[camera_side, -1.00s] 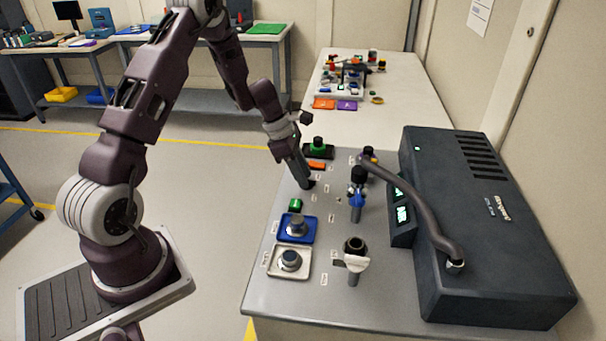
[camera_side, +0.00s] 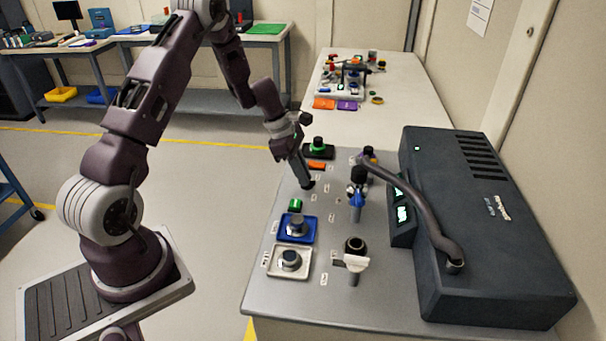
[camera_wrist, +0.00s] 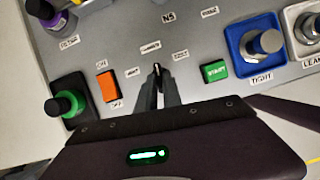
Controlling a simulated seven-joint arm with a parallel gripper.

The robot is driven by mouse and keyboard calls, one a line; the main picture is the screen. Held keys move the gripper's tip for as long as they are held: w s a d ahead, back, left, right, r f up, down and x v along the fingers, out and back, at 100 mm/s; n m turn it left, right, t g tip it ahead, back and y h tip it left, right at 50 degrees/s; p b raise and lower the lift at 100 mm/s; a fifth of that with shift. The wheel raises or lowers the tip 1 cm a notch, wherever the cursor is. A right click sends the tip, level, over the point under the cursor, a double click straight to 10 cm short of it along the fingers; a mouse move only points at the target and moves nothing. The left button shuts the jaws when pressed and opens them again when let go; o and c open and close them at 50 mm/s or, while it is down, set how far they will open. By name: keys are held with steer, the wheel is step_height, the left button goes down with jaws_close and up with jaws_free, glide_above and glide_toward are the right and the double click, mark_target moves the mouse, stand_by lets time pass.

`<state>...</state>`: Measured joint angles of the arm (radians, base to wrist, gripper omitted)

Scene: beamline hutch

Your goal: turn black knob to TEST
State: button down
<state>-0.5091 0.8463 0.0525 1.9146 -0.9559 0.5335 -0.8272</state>
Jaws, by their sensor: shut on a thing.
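The black knob (camera_wrist: 157,69) is small and sits on the grey panel, with a light pointer line on its top. Three small labels stand around it: one at its left, one above, and one at its upper right that seems to read TEST (camera_wrist: 181,55). The pointer line points roughly up, near the upper label; its exact setting is hard to tell. My gripper (camera_wrist: 158,83) is shut on the knob, its fingers hiding most of it. In the side view, my gripper (camera_side: 306,181) reaches down to the panel, and the knob (camera_side: 310,185) shows only as a dark base at its tips.
A green START button (camera_wrist: 214,71) is right of the knob; an orange switch (camera_wrist: 107,86) and a green-topped knob (camera_wrist: 62,104) are left. A blue-plated knob (camera_side: 297,228) is nearer the front. Blue-handled (camera_side: 356,199) and white-handled valves (camera_side: 352,263) stand right, beside a dark box (camera_side: 490,230).

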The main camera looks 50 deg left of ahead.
steer(key=m, duration=0.1)
steer(key=m+g, duration=0.1)
steer(key=m, duration=0.1)
steer(key=m+h, duration=0.1)
steer(key=m, duration=0.1)
steer(key=shift+w+a+g, duration=0.1)
steer(key=shift+w+g, duration=0.15)
steer(key=shift+g, duration=0.15)
steer(key=m+g, duration=0.1)
steer(key=m, duration=0.1)
steer(key=m+g, duration=0.1)
steer(key=m, duration=0.2)
steer(key=shift+w, duration=0.2)
steer(key=shift+m, duration=0.4)
steer(key=c, duration=1.5)
jaws_free()
steer(key=shift+r, duration=0.1)
